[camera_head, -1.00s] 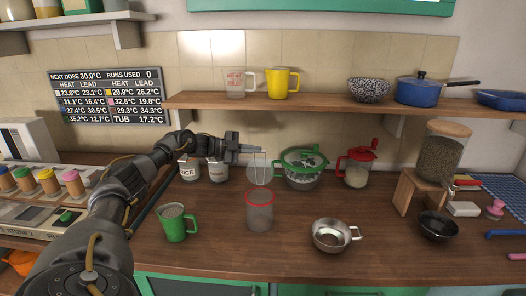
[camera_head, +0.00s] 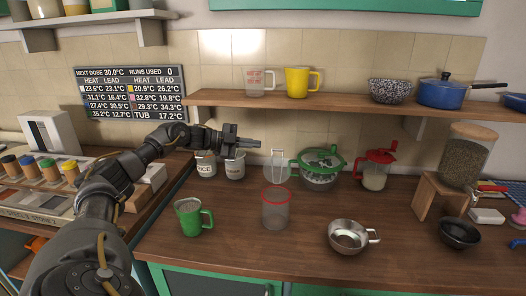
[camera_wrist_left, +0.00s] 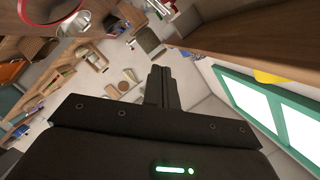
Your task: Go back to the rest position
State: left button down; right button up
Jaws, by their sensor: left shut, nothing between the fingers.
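My left gripper (camera_head: 254,144) reaches in from the left in the head view, above the back of the wooden counter and below the wall shelf. Its fingers point right and are shut with nothing between them; the closed fingers also show in the left wrist view (camera_wrist_left: 162,88). Two white labelled cups stand on the counter below the wrist. My right gripper is not in view.
The wall shelf (camera_head: 350,102) holds a clear jug (camera_head: 255,82), a yellow jug (camera_head: 297,82) and a blue pot (camera_head: 448,93). On the counter stand a green mug (camera_head: 188,218), a red-rimmed container (camera_head: 276,210), a green-rimmed strainer (camera_head: 320,170) and a metal cup (camera_head: 348,236).

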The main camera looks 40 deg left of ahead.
pick_arm(q)
jog(key=b+v, duration=0.1)
jog(key=v, duration=0.2)
jog(key=shift+s+a+r, duration=0.1)
jog(key=shift+s+a, duration=0.1)
jog(key=shift+s, duration=0.05)
jog(key=shift+w, duration=0.1)
